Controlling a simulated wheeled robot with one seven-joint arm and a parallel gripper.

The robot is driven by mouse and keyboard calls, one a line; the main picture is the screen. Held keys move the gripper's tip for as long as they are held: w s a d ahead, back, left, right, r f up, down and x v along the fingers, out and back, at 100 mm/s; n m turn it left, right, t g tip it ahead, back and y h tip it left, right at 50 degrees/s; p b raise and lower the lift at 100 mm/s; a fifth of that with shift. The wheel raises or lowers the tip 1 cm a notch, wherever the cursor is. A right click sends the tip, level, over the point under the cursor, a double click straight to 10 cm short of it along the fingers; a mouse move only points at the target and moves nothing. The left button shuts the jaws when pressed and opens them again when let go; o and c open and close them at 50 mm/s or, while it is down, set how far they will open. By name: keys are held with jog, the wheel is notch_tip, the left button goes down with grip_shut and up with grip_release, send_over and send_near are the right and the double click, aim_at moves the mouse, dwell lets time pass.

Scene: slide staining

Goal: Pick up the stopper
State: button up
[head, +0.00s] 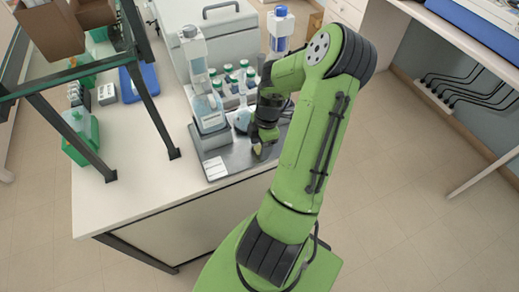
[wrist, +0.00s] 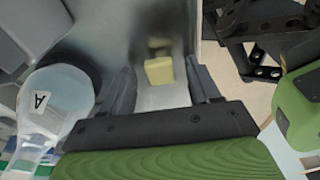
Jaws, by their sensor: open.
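The stopper (wrist: 159,71) is a small pale yellow block on a grey metal tray (wrist: 160,97) in the wrist view. My gripper (wrist: 162,67) is open, with one dark finger on each side of the stopper and a gap on both sides. I cannot tell how far the fingertips are above the tray. In the head view my gripper (head: 262,137) points down over the front of the tray (head: 218,168), and a small yellowish patch shows under it.
A glass flask labelled A (wrist: 55,100) stands close to the left finger. A tall bottle (head: 204,85) and several green-capped bottles (head: 228,73) stand behind on the bench. A dark rack frame (head: 150,105) rises at left. The tray's front left part is clear apart from a white label.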

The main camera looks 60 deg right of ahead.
jog(key=shift+c, duration=0.4)
jog(key=c, duration=1)
jog(key=shift+r, duration=0.1)
jog(key=shift+c, duration=0.2)
